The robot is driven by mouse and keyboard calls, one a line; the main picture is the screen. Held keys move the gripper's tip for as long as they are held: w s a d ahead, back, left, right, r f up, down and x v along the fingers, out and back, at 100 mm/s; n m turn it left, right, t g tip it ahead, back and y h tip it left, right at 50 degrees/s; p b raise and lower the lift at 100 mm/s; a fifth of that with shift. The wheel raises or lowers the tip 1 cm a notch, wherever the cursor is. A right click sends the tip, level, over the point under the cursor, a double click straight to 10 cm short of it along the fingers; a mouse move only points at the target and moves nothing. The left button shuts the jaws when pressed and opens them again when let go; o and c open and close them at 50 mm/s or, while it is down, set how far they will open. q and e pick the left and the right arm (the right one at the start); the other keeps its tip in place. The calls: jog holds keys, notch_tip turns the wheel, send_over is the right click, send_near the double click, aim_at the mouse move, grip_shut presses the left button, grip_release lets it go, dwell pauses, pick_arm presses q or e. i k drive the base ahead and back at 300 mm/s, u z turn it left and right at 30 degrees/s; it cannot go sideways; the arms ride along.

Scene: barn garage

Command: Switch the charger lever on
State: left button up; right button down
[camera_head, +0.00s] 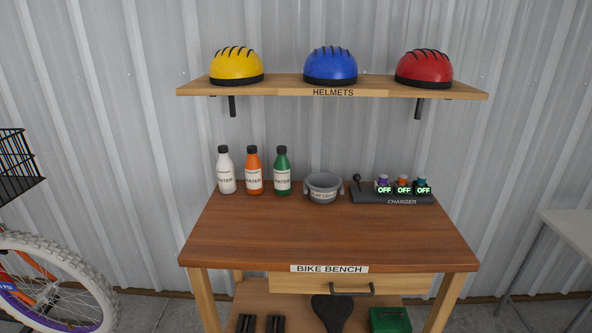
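The charger (372,196) is a dark flat unit at the back right of the bench, labelled CHARGER. Its lever (357,181) stands at the charger's left end, a short dark stick with a round knob. Three small coloured items, purple (383,181), orange (403,181) and teal (422,182), sit in the charger, each with a green OFF sign at its front. Neither of my grippers is in view.
The wooden bench (320,238) has a clear front area. White, orange and green bottles (254,174) and a grey bucket (323,187) stand left of the charger. A helmet shelf (290,91) hangs above. A bike wheel (50,285) is at left, a grey table (570,228) at right.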

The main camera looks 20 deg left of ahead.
aim_at(356, 178)
jog(key=u, duration=0.75)
jog(key=i, duration=0.7)
jog(key=u, duration=0.65)
